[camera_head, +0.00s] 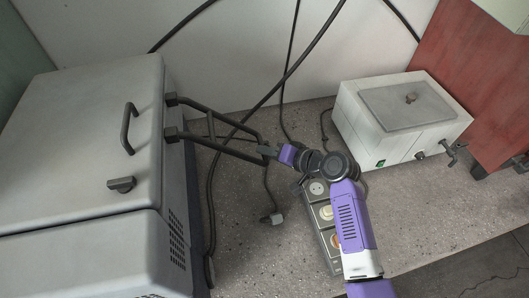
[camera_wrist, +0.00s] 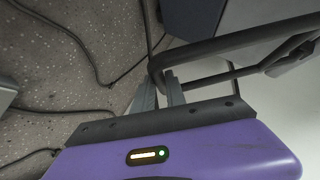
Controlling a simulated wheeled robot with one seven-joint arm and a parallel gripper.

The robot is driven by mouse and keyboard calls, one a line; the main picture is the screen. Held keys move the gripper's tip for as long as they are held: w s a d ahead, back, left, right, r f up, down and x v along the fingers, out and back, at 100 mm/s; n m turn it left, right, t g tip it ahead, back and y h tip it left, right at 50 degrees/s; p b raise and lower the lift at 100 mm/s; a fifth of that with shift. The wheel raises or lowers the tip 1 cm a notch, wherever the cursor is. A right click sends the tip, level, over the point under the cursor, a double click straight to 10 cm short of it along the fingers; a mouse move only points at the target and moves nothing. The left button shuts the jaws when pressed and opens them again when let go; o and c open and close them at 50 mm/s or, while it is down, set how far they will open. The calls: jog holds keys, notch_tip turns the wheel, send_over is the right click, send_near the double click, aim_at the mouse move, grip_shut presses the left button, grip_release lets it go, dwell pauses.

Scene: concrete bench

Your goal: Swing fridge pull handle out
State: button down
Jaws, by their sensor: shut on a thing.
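The fridge is a pale grey box (camera_head: 85,130) on the left of the bench. A dark tubular pull handle (camera_head: 215,146) juts from its right side as a long loop, and its near end also shows in the wrist view (camera_wrist: 230,45). My gripper (camera_head: 267,151) is at the loop's outer end, with its purple wrist to the right. In the wrist view its two grey fingers (camera_wrist: 160,92) are shut on the handle at its bend. The exact contact is partly hidden.
A white box with a lidded top (camera_head: 357,117) and a tap stands at the right. A grey socket strip (camera_head: 313,210) lies under my arm. Black cables (camera_head: 270,95) run behind the handle and a plug (camera_head: 272,218) lies on the speckled bench.

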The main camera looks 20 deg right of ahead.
jog(key=shift+w+a+r, duration=0.1)
jog(key=shift+r, duration=0.25)
jog(key=c, duration=1.4)
grip_release()
jog(key=shift+o, duration=0.2)
jog(key=shift+f, duration=0.1)
jog(key=b+v, duration=0.1)
jog(key=v, duration=0.7)
